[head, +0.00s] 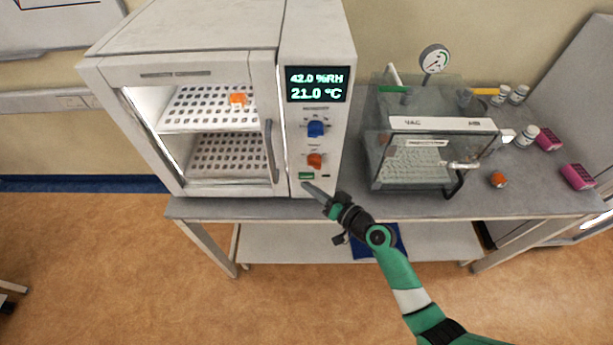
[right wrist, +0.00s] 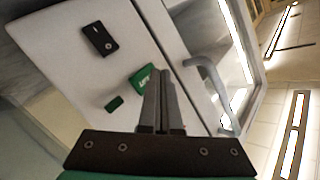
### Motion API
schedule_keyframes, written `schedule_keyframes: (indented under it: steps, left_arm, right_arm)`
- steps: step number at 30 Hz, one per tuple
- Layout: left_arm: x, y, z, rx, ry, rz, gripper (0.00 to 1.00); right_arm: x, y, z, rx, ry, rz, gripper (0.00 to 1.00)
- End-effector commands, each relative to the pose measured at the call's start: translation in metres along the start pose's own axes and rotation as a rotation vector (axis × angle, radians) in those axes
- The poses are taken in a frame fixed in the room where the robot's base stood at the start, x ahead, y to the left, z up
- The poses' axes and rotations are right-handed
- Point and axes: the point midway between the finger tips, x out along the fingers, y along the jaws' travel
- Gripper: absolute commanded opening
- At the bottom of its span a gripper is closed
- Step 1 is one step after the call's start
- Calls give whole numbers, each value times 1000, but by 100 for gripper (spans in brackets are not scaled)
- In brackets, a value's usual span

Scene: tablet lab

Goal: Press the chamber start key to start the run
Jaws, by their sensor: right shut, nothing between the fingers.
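The chamber (head: 210,66) is a white cabinet with a glass door and a control panel on its right. Its display reads 42.0 %RH and 21.0 °C. A green key (head: 306,175) with light lettering sits low on the panel, below the blue and orange knobs. It also shows in the right wrist view (right wrist: 143,78), just left of my fingertips. My right gripper (head: 307,186) is shut and empty, its tips just below the green key; I cannot tell whether they touch the panel. My left gripper is not in view.
A blue knob (head: 316,129) and an orange knob (head: 315,161) stick out above the key. The door handle (head: 271,150) is to the left. A black switch (right wrist: 99,38) is on the panel. A vacuum oven (head: 415,160) stands to the right on the bench.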

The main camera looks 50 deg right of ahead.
Motion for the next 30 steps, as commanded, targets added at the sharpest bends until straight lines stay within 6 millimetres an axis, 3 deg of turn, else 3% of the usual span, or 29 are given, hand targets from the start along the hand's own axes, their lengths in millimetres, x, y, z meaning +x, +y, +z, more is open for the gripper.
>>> schedule_keyframes:
  steps: [30]
  left_arm:
    - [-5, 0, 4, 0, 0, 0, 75]
  right_arm:
    - [6, 4, -5, 1, 1, 0, 0]
